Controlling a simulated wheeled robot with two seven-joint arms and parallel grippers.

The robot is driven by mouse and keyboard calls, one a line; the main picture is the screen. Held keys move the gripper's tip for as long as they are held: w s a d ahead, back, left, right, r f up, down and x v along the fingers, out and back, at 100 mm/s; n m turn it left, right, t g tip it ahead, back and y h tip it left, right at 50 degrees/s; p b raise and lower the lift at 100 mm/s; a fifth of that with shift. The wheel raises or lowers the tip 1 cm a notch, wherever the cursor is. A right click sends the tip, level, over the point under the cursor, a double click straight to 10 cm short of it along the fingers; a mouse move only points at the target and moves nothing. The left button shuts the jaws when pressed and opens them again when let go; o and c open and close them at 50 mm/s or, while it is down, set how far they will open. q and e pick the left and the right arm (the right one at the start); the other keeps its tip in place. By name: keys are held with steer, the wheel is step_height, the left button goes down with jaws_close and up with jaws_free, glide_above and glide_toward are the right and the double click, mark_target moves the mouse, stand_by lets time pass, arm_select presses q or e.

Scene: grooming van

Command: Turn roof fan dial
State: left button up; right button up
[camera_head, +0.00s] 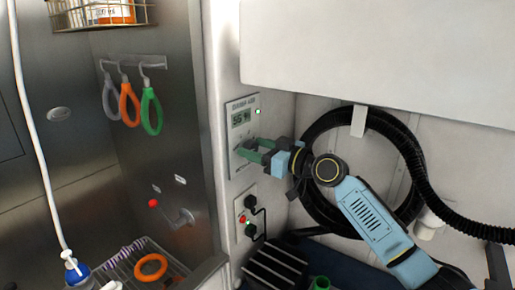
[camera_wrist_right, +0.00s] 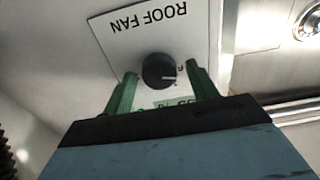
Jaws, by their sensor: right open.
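The roof fan dial (camera_wrist_right: 158,71) is a round black knob with a pale pointer mark, on a white panel marked ROOF FAN (camera_wrist_right: 118,38), upside down in the right wrist view. My right gripper (camera_wrist_right: 160,80) is open, its green fingers on either side of the dial. From the wrist view I cannot tell whether they touch it. In the head view the right gripper (camera_head: 245,149) reaches from the right to the lower part of the wall panel (camera_head: 233,134) and covers the dial. My left gripper is not in view.
A small display (camera_head: 241,117) and green light sit above on the panel. A socket plate (camera_head: 241,221) with plugs and a red button is below. A coiled black hose (camera_head: 318,125) hangs behind my right arm. Grooming loops (camera_head: 129,102) hang at left.

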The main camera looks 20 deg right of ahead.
steer(key=c, duration=1)
steer(key=shift+o, duration=0.2)
steer(key=shift+m, duration=0.3)
steer(key=m, duration=0.4)
steer(key=shift+d+p, duration=0.1)
steer(key=shift+p, duration=0.25)
steer(key=m+p, duration=0.1)
steer(key=m, duration=0.4)
steer(key=shift+w, duration=0.1)
steer(key=shift+p, duration=0.3)
steer(key=o, duration=1)
steer(key=shift+c, duration=0.2)
